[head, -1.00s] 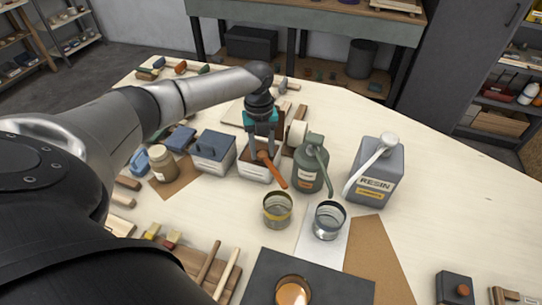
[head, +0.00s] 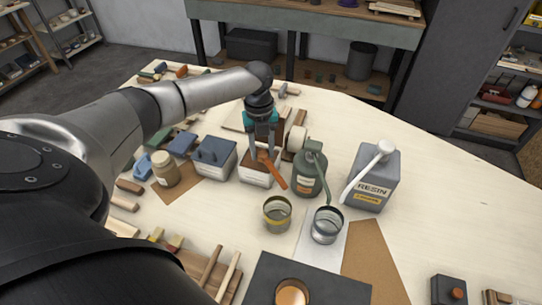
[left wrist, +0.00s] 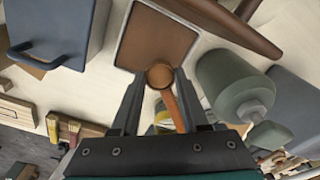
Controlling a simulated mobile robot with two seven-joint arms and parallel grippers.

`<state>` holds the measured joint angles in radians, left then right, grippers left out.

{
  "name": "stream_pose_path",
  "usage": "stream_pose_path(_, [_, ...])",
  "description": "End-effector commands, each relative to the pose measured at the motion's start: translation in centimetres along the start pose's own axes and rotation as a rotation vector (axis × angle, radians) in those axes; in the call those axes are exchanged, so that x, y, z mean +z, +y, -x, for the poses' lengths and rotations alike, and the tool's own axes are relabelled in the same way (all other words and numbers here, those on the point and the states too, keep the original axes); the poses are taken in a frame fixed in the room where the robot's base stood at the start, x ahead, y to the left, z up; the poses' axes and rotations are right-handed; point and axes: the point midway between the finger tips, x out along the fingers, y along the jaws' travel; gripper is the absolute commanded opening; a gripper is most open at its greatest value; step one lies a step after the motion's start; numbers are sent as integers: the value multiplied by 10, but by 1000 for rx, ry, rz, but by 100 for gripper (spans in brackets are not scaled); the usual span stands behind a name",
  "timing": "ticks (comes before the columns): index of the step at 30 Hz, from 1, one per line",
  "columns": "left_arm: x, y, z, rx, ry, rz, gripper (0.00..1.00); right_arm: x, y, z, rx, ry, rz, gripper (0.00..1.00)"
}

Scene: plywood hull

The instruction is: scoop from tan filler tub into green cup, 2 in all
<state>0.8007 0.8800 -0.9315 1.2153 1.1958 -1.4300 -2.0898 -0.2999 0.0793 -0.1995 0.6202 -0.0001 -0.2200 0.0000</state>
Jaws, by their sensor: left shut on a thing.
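My left gripper (head: 263,152) is shut on an orange-brown scoop (head: 273,172) at the white-rimmed tub of brown filler (head: 256,178). The scoop's handle slants down to the right over the tub's near edge. In the left wrist view the scoop's round end (left wrist: 160,76) sits between the fingertips (left wrist: 160,70), at the edge of the tub (left wrist: 120,45). I cannot tell whether it carries filler. A cup with a yellow-olive band (head: 277,214) stands in front of the tub; a grey-blue cup (head: 326,226) stands to its right. I see no clearly green cup. My right gripper is out of view.
A green bottle (head: 307,178) stands just right of the tub, and a grey resin can (head: 371,180) beyond it. A blue-grey lidded box (head: 210,158) and a brown jar (head: 166,174) stand left. An orange cup (head: 292,292) is in front. The right side of the table is mostly clear.

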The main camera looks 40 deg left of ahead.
Motion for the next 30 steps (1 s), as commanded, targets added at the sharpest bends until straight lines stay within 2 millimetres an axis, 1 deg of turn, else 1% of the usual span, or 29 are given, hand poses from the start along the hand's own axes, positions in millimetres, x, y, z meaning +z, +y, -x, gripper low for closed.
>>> stream_pose_path(1, [-1,0,8,0,0,-1,0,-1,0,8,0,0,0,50])
stream_pose_path(18, [-3,-1,52,-1,1,-1,0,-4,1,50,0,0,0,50])
stream_pose_path(30, [-3,-1,51,-1,0,-1,0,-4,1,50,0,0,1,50])
